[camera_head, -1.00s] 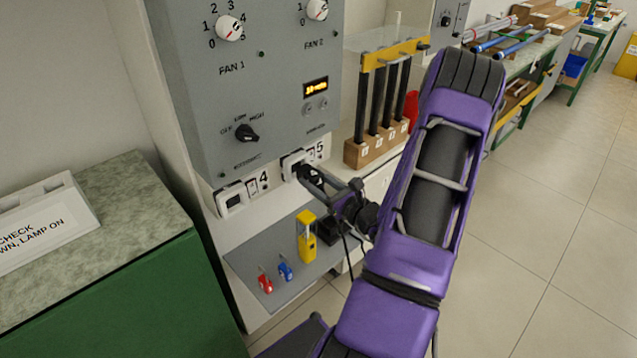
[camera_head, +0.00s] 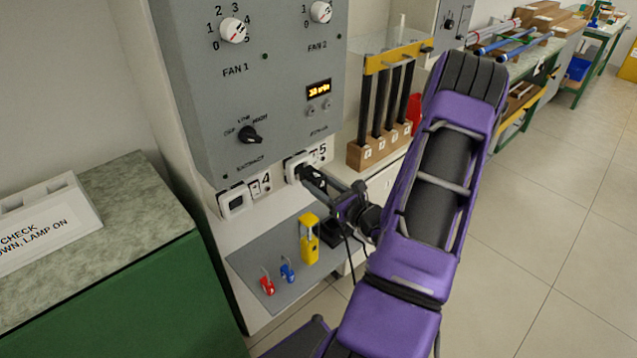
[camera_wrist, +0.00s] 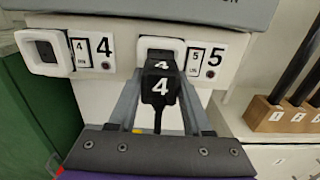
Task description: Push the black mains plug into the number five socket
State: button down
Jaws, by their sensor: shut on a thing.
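My gripper (camera_wrist: 160,80) is shut on the black plug (camera_wrist: 160,92), with one finger on each side of it. The plug carries white 4 marks and a cable runs down from it. The number five socket (camera_wrist: 145,44) is a white-framed outlet marked 5; the plug is at its front and covers its lower middle. I cannot tell how deep the plug sits. In the head view the gripper (camera_head: 316,181) reaches the number five socket (camera_head: 291,170) from the right, and the plug is mostly hidden by the fingers.
The number four socket (camera_wrist: 42,52) is empty, left of five. A grey control panel (camera_head: 275,90) overhangs both. Below is a grey shelf (camera_head: 262,262) with a yellow tester (camera_head: 309,240) and red and blue padlocks (camera_head: 287,270). A wooden rod rack (camera_head: 378,150) stands right.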

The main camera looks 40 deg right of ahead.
aim_at(310, 177)
jog(key=shift+w+a, duration=0.15)
jog(key=shift+w, duration=1.45)
jog(key=shift+c, duration=1.3)
grip_release()
jog(key=s+d, duration=0.1)
jog(key=s, duration=1.6)
jog(key=shift+s+d, duration=0.15)
jog(key=shift+d, duration=0.05)
